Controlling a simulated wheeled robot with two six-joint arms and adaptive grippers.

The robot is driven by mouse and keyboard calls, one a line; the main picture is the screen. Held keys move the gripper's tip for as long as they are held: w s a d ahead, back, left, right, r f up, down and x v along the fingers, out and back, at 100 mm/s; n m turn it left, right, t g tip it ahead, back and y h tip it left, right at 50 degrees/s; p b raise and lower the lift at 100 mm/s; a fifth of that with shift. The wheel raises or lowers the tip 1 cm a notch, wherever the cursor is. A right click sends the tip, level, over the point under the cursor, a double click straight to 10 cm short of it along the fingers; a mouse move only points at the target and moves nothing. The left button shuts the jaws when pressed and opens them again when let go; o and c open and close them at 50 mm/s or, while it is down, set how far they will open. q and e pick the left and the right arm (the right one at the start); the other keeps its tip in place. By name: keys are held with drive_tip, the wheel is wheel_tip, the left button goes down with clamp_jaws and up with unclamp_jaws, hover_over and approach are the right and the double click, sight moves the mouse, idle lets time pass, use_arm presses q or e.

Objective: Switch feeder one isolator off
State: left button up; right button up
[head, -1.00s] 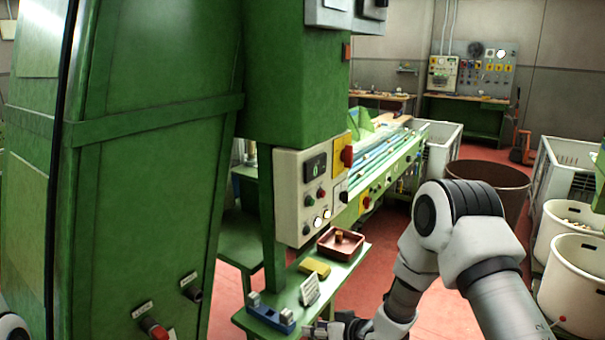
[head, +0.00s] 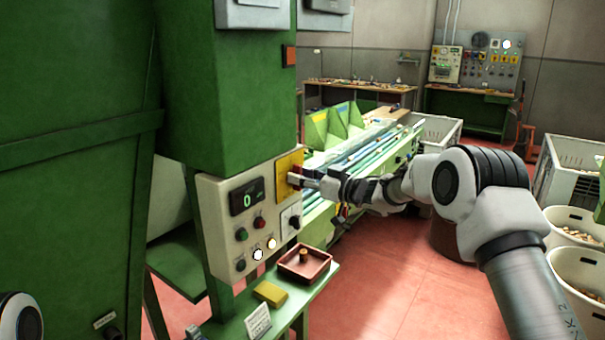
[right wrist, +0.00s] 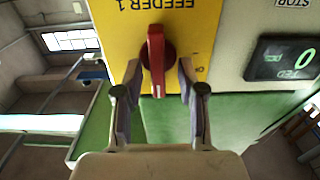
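The feeder one isolator is a red rotary handle (right wrist: 155,58) on a yellow plate (right wrist: 190,22) marked "FEEDER 1", which reads upside down in the right wrist view. There the handle stands upright, with a pale mark at its lower end. In the head view the yellow plate (head: 286,163) is on the panel's right side, and my gripper partly covers the handle. My right gripper (right wrist: 158,82) is open, one finger on each side of the handle. I see gaps beside it; contact is not clear.
The cream control panel (head: 225,215) has a display reading 0 (head: 246,197), buttons, lamps and a black selector (head: 292,222). Below, a green shelf (head: 300,300) holds a red-brown tray (head: 304,263) and a yellow block (head: 270,293). Red floor is open to the right.

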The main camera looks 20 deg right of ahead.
drive_tip(key=shift+d+f, duration=0.1)
drive_tip(key=shift+d, duration=0.1)
drive_tip(key=shift+w+d+f, duration=0.1)
drive_tip(key=shift+c, duration=1.4)
clamp_jaws()
drive_tip(key=shift+a, duration=0.2)
